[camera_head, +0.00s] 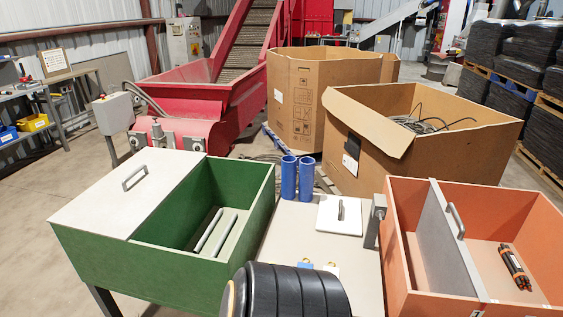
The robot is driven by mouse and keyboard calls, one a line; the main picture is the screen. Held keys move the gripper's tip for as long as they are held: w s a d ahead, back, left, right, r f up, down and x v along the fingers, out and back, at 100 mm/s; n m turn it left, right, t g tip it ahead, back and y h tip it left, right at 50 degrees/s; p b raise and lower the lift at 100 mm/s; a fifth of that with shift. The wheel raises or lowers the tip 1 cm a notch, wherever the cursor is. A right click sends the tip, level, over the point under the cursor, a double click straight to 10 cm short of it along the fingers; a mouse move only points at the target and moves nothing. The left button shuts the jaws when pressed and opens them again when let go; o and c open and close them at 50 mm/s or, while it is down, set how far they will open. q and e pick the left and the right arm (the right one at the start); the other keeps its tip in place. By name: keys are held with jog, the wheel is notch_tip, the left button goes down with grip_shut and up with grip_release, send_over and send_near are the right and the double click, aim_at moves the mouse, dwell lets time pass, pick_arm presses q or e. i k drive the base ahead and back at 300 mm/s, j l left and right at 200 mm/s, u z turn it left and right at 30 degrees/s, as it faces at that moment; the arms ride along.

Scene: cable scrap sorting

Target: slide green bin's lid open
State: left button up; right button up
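The green bin (160,268) stands at the left front. Its flat whitish lid (110,208) lies over the left part of the bin, with a grey bar handle (135,177) near its back edge. The right part of the bin is uncovered, and two pale grey rods (216,233) lie inside. What is under the lid is hidden. Neither of my grippers shows in the head view.
A grey table (300,238) holds two blue cylinders (298,178) and a white handled plate (340,214). A large black ribbed cylinder (295,292) fills the bottom middle. An orange bin (398,262) with a grey handled panel (440,235) holds a dark bundle (514,267). Cardboard boxes stand behind.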

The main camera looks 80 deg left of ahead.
aim_at(118, 203)
jog(key=u, duration=3.75)
jog(key=i+j+z, duration=0.55)
jog(key=i+j, duration=0.2)
jog(key=j, duration=0.1)
